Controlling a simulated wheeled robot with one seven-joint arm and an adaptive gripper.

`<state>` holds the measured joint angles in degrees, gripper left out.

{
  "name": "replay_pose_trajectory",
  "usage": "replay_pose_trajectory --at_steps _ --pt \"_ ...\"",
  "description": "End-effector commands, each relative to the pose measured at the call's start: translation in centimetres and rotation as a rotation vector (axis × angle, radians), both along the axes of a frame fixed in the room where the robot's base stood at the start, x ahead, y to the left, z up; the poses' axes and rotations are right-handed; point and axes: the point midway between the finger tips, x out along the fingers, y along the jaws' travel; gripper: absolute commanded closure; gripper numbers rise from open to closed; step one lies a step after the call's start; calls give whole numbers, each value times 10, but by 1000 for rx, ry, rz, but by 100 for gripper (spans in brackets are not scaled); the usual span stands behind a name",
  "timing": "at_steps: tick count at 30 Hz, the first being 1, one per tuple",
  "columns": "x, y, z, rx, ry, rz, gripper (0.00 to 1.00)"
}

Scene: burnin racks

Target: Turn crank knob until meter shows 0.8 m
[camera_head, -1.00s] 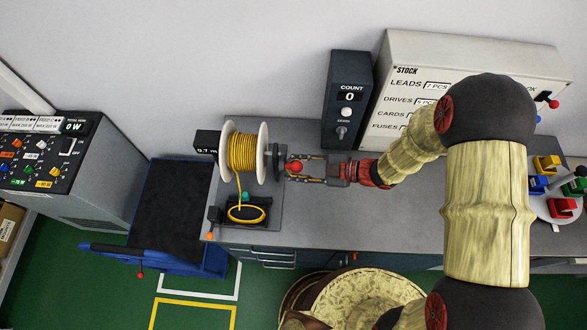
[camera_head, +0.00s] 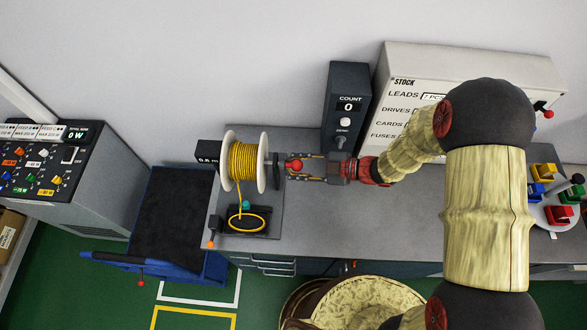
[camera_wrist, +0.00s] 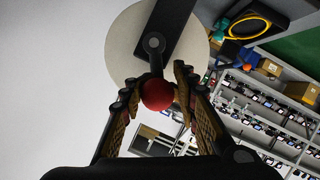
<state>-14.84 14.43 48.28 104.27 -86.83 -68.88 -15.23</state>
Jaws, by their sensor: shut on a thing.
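The red crank knob (camera_head: 295,165) sits on the dark crank arm at the right side of the cable reel (camera_head: 244,162), which has white flanges and wound yellow cable. My gripper (camera_head: 297,167) is shut on the knob from the right. In the wrist view, the red knob (camera_wrist: 157,94) lies between my two fingers, with the dark crank arm (camera_wrist: 168,35) and white flange behind it. The black meter (camera_head: 207,155) stands behind the reel's left side. Its small reading ends in "m", but its last digit is unclear.
Yellow cable (camera_head: 246,222) loops over a dark tray in front of the reel. A count box (camera_head: 345,105) reading 0 and a white stock board (camera_head: 410,85) stand behind my arm. A blue cart (camera_head: 165,225) is left of the bench. Bare bench lies in front of my arm.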

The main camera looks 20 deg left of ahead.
Motion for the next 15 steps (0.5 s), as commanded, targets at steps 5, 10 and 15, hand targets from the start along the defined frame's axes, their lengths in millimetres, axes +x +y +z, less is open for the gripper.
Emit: replay_pose_trajectory --at_steps 5,10,15 --pt "0 0 -3 -5 3 -3 97" --pt "1 0 -3 -6 3 -2 97" --pt "10 3 1 -5 2 -2 97"
